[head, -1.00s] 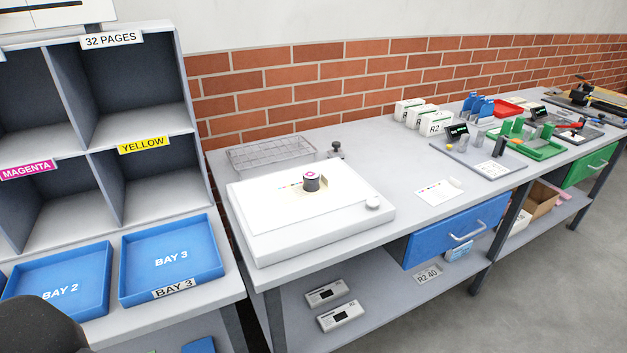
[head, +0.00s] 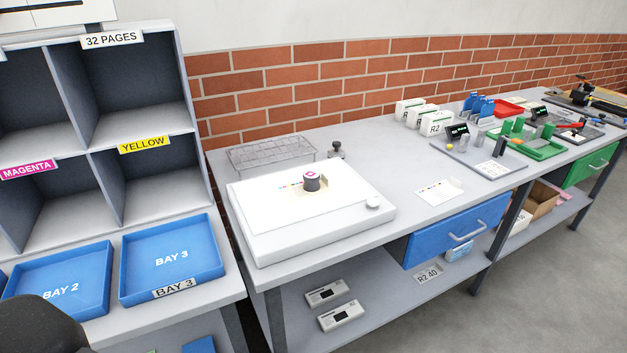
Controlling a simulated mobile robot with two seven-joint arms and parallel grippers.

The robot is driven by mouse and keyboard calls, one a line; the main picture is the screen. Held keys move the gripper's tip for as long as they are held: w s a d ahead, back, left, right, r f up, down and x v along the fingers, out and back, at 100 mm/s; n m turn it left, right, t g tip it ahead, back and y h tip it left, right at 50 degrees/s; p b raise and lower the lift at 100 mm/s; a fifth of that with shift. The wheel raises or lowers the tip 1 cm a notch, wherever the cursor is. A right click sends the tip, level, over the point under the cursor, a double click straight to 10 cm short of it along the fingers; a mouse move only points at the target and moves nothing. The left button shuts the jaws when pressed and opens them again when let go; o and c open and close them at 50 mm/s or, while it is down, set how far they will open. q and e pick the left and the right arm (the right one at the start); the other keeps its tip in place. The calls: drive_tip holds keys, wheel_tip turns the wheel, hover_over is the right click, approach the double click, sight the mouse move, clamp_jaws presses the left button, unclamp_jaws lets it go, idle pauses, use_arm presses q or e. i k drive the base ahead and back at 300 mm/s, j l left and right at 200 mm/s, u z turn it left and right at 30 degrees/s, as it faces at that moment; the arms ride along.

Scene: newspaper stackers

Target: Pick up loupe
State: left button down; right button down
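A short dark cylinder with a pale top and a magenta mark, which looks like the loupe (head: 312,182), stands upright on a white flat box (head: 262,231) like a light table. The box lies on the near left part of the grey bench (head: 380,160). Small coloured marks show on the sheet beside the cylinder. Neither of my grippers is in view. A dark rounded shape at the bottom left corner is too cropped to tell a gripper on it.
A wire tray (head: 270,152) and a small dark knobbed object (head: 336,150) stand behind the box. Blue bay trays (head: 172,259) and pigeonholes (head: 140,98) stand left.

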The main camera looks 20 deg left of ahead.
sight(311, 178)
drive_tip(key=i+l+u, duration=0.1)
drive_tip(key=u, duration=0.25)
drive_tip(key=l+u, duration=0.15)
drive_tip(key=u, duration=0.15)
drive_tip(key=i+l+u, duration=0.2)
drive_tip(key=l, duration=0.25)
drive_tip(key=l+u, duration=0.2)
drive_tip(key=l, duration=0.25)
drive_tip(key=i+l, duration=0.1)
drive_tip(key=l, duration=0.45)
drive_tip(key=i+l, duration=0.1)
drive_tip(key=l, duration=0.45)
drive_tip(key=l+u, duration=0.1)
drive_tip(key=l, duration=0.4)
drive_tip(key=i, duration=0.05)
